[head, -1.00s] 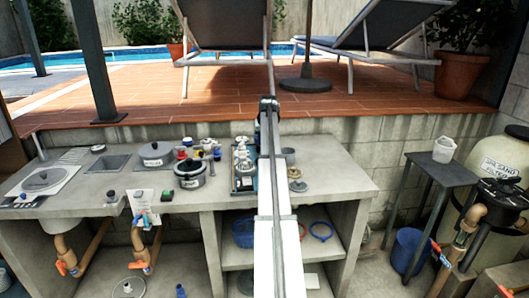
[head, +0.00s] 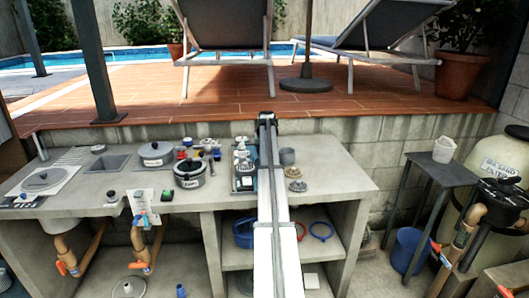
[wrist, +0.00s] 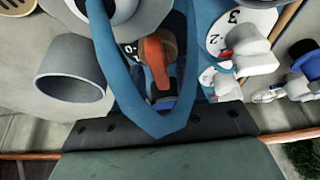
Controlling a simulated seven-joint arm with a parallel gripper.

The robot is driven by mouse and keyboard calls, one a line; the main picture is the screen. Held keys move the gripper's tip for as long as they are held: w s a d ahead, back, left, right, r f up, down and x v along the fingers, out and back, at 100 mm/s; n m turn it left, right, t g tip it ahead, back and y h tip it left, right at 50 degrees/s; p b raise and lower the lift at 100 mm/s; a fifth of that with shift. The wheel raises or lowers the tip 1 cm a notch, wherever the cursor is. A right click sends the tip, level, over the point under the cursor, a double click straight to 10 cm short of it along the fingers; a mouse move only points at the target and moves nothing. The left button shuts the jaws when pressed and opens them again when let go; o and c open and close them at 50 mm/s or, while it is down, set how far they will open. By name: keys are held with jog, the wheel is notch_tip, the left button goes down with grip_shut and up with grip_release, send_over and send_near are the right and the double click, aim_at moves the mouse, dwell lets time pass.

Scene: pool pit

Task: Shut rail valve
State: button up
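An orange lever handle (wrist: 158,58) with a dark blue base stands near the middle of the wrist view, framed by a blue V-shaped part. White numbered discs (wrist: 243,18) with small white valves sit to its right. In the head view, a row of small white fittings stands in a blue-edged unit (head: 246,184) on the counter, just left of my arm. My gripper (wrist: 160,128) is near the lever; its dark body fills the bottom of the wrist view. My arm hides the gripper in the head view.
A grey cup (head: 288,156) stands right of my arm, and also at the wrist view's left (wrist: 72,80). A dark pot (head: 189,175) is left of the unit on the concrete counter (head: 345,185). A raised tiled deck (head: 220,98) rises behind. The counter's right end is clear.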

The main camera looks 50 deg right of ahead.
grip_shut()
jog(key=shift+m, duration=0.3)
jog(key=m, duration=0.2)
jog(key=m+g+h, duration=0.1)
jog(key=m, duration=0.1)
jog(key=shift+w+a+g, duration=0.1)
jog(key=shift+w+g, duration=0.1)
jog(key=shift+g, duration=0.1)
jog(key=m+g, duration=0.1)
jog(key=m, duration=0.3)
jog(key=shift+w+m+g, duration=0.15)
jog(key=shift+m+g, duration=0.25)
jog(key=m+g, duration=0.1)
jog(key=m, duration=0.3)
jog(key=shift+w+m+g, duration=0.1)
jog(key=shift+m+g, duration=0.2)
jog(key=shift+g, duration=0.1)
jog(key=shift+m+g+y, duration=0.5)
jog(key=shift+m+g, duration=0.2)
jog(key=shift+m, duration=1.5)
